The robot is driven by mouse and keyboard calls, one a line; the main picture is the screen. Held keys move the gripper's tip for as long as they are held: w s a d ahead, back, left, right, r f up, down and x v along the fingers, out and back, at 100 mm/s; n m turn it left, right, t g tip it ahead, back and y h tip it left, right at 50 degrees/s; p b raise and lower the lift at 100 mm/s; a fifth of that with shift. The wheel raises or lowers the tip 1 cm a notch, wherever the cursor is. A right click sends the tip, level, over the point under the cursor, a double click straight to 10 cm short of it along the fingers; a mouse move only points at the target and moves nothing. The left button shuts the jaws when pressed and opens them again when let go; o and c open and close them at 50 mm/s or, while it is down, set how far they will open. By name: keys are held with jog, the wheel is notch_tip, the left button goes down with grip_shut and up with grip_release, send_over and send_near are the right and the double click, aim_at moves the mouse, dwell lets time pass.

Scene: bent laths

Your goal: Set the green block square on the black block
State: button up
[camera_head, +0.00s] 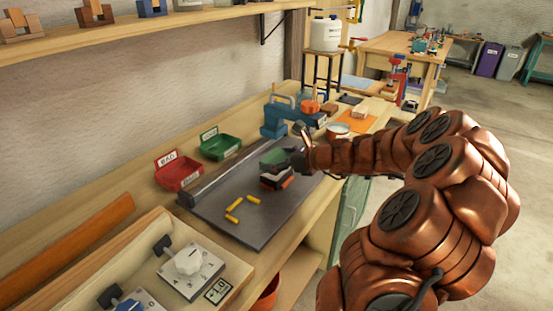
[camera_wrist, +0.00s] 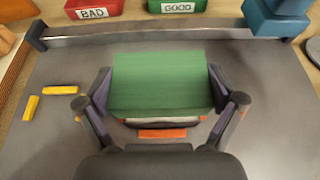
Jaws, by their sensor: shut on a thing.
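The green block (camera_wrist: 160,82) is between the two fingers of my gripper (camera_wrist: 160,88), which is shut on it. In the head view the green block (camera_head: 272,157) is on the left of my gripper (camera_head: 297,158), above a small stack. A dark layer, probably the black block (camera_head: 274,180), shows low in that stack, with a pale band above it. In the wrist view the green block hides most of what is below, leaving a pale strip at its near edge. I cannot tell whether the green block touches the stack or sits square.
An orange piece (camera_wrist: 162,134) lies close to the stack. Several yellow pieces (camera_head: 233,207) lie on the grey plate (camera_head: 262,231). A red BAD bin (camera_head: 178,173), a green GOOD bin (camera_head: 219,146) and a blue vise (camera_head: 280,118) stand behind. The plate's front is clear.

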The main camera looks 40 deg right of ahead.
jog(key=shift+f, duration=0.45)
jog(key=shift+f+b, duration=0.3)
jog(key=shift+f, duration=0.3)
jog(key=o, duration=0.8)
jog(key=v, duration=1.2)
